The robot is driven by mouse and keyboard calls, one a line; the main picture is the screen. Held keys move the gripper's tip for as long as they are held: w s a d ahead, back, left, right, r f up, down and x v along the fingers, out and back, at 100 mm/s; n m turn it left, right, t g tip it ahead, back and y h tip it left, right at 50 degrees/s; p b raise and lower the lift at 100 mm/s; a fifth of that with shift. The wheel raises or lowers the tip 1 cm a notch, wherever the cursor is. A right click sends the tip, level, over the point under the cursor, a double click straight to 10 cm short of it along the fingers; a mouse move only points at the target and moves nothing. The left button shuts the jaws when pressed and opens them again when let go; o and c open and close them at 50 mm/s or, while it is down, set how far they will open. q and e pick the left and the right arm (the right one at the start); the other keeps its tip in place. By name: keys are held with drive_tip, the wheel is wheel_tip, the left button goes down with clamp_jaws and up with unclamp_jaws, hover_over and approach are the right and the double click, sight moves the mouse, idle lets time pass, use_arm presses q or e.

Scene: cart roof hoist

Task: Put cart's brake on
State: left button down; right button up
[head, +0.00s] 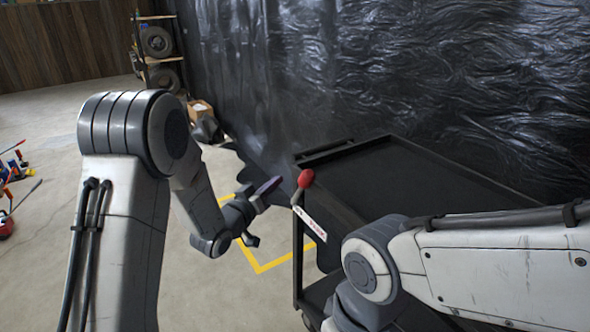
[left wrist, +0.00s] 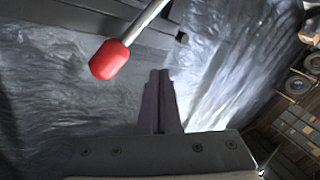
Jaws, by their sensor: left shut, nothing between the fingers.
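The black cart (head: 415,170) stands at centre right with a flat dark top. A white label strip with red marking (head: 311,224) is just below the lever. My left gripper (head: 272,186) is shut and empty, just left of the red knob, with a small gap between. In the left wrist view, the shut fingers (left wrist: 160,92) point up the picture, and the red knob (left wrist: 110,60) on its grey rod is beyond them to the upper left. My right gripper is out of view.
A yellow floor line (head: 259,267) runs beside and under the cart. Black plastic sheeting (head: 400,70) hangs behind it. A shelf with tyres (head: 157,42) and a cardboard box (head: 200,109) stand at the back left. Red and blue items (head: 10,175) lie at far left.

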use_arm(q)
drive_tip(key=s+a+r+n+g+h+p, duration=0.1)
drive_tip(key=s+a+r+n+g+h, duration=0.1)
drive_tip(key=a+r+n+g+h, duration=0.3)
drive_tip(key=w+d+f+m+t+h, duration=0.1)
drive_tip(key=w+d, duration=0.3)
drive_tip(key=d, duration=0.6)
drive_tip(key=shift+f+m+t, duration=0.4)
drive_tip(key=shift+f+t, duration=0.3)
drive_tip(key=shift+f, duration=0.1)
drive_tip(key=shift+d, duration=0.15)
